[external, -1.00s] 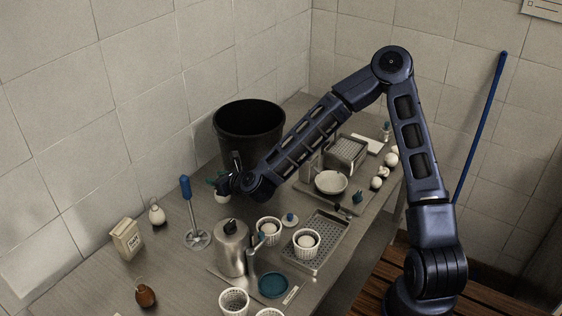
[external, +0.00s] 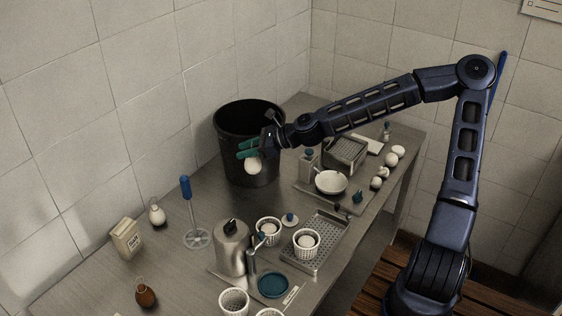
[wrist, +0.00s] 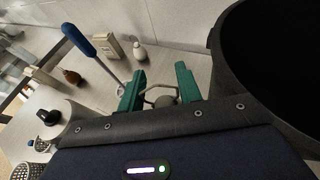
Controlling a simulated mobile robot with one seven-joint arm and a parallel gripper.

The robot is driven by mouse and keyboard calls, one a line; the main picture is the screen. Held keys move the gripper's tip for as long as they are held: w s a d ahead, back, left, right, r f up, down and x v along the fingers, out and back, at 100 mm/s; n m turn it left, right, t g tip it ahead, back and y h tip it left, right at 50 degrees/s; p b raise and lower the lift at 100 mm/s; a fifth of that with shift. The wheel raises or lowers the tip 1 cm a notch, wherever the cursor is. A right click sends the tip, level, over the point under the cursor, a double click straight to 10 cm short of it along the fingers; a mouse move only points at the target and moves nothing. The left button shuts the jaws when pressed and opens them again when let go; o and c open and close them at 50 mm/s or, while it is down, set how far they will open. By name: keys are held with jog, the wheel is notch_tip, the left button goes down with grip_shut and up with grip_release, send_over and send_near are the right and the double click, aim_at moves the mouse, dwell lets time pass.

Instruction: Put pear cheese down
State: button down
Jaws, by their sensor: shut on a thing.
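My gripper (external: 249,149) has green fingers and is shut on a white pear cheese (external: 254,166). The cheese hangs below the fingers, in front of the black bucket's wall in the external view, apart from the table. In the wrist view my gripper (wrist: 160,88) has the string loop (wrist: 160,97) of the cheese between its fingers; most of the cheese is hidden. Another white pear cheese (external: 157,214) stands on the table at the left by the wall. A brown pear-shaped cheese (external: 145,295) lies near the front left.
The black bucket (external: 230,115) stands open at the back. A blue-handled tool (external: 187,200), a carton (external: 127,239), a metal jug (external: 230,250), perforated baskets (external: 306,256) and a perforated tray (external: 330,232) stand on the steel table. White balls (external: 397,152) lie at right. Some table is bare at left.

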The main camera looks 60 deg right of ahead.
jog(key=s+d+r+n+g+y, duration=0.2)
jog(key=s+d+r+n+y, duration=0.15)
jog(key=s, duration=0.35)
jog(key=shift+m+h, duration=0.35)
jog(key=f, duration=1.9)
jog(key=shift+w+a, duration=0.15)
jog(key=shift+a, duration=0.25)
jog(key=shift+f, duration=0.15)
jog(key=c, duration=1)
grip_release()
jog(key=shift+o, duration=0.2)
